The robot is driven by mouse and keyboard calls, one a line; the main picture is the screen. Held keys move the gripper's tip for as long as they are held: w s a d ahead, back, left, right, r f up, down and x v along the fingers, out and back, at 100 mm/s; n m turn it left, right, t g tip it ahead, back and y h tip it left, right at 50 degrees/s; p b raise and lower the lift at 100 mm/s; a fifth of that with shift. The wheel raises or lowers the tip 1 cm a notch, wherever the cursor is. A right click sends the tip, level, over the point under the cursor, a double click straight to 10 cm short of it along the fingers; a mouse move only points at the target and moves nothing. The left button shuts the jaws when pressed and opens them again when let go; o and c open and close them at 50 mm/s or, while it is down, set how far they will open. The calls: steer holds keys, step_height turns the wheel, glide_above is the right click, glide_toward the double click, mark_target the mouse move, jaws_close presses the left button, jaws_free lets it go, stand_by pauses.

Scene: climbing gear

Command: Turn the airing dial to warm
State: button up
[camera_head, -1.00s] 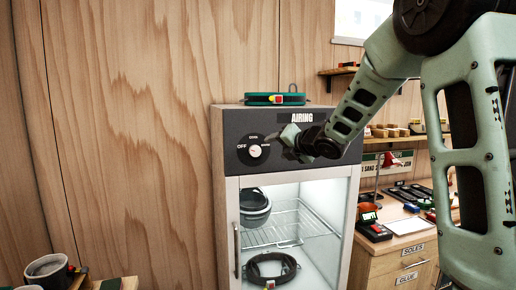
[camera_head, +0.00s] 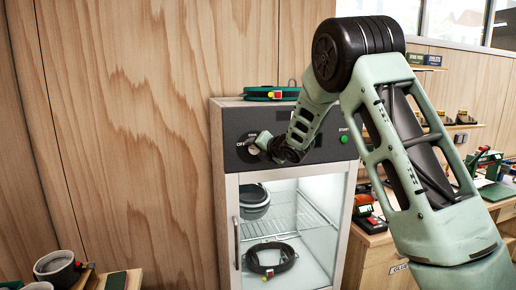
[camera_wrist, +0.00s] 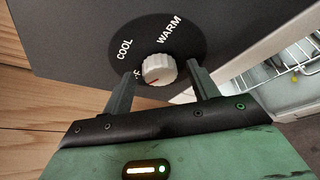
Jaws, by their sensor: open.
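The airing dial is a white ribbed knob (camera_wrist: 158,69) on a black disc marked COOL and WARM, with an OFF label partly hidden by a finger. A red mark shows low on the knob, nearer the OFF side than WARM. In the head view the dial (camera_head: 254,144) is on the dark top panel of the airing cabinet (camera_head: 228,158), partly covered by my gripper (camera_head: 268,149). In the wrist view my gripper (camera_wrist: 163,74) is open, one finger on each side of the knob. Gaps seem to show between fingers and knob; contact is unclear.
A green start button (camera_head: 344,139) is right of my wrist on the panel. A coiled green strap (camera_head: 270,93) lies on the cabinet top. A glass door below shows wire shelves with a pot and a black coil (camera_head: 272,258). A cluttered bench stands at right.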

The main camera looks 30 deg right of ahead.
steer(key=c, duration=1)
